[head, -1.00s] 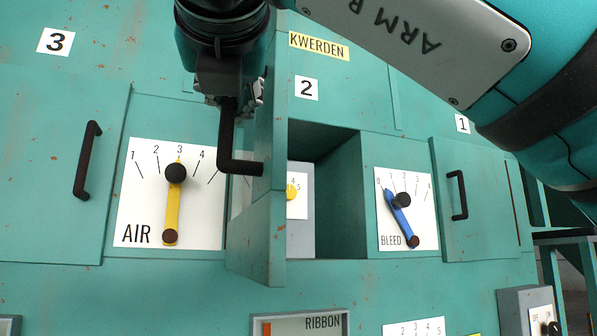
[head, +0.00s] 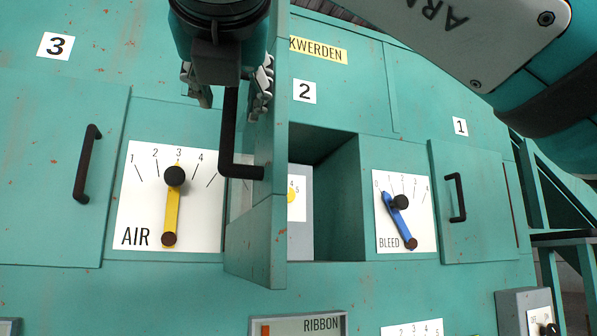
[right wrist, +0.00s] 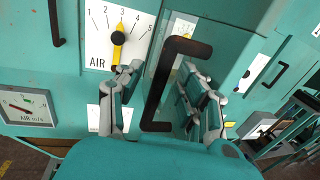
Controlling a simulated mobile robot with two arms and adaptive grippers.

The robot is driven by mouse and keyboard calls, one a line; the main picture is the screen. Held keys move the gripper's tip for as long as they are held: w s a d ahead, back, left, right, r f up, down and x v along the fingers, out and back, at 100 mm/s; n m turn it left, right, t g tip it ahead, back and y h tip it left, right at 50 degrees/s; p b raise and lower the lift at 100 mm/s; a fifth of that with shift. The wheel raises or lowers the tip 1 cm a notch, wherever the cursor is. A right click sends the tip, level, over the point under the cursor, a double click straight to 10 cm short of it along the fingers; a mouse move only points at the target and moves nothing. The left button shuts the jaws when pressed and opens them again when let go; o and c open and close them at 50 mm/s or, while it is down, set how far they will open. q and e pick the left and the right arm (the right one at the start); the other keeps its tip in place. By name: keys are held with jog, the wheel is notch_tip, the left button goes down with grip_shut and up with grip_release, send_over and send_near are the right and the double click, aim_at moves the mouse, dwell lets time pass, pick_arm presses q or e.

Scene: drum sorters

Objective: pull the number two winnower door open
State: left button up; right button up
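The number two winnower door (head: 262,235) stands swung out from the teal cabinet, seen nearly edge-on below the "2" label (head: 304,91). The opening (head: 335,200) to its right shows a dark recess. The door's black handle (head: 229,135) is on its left face and also shows in the right wrist view (right wrist: 157,105). My right gripper (head: 232,95) is at the handle's upper part, its fingers spread. In the right wrist view, the open fingers (right wrist: 158,80) stand on either side of the handle, with gaps visible. My left gripper is not in view.
The AIR dial panel (head: 140,190) with a yellow lever is left of the door, and the BLEED panel (head: 420,215) with a blue lever is right. Doors three (head: 50,160) and one (head: 485,215) look shut. My right arm crosses the upper right.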

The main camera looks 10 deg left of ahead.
jog(key=v, duration=1)
jog(key=shift+s, duration=0.25)
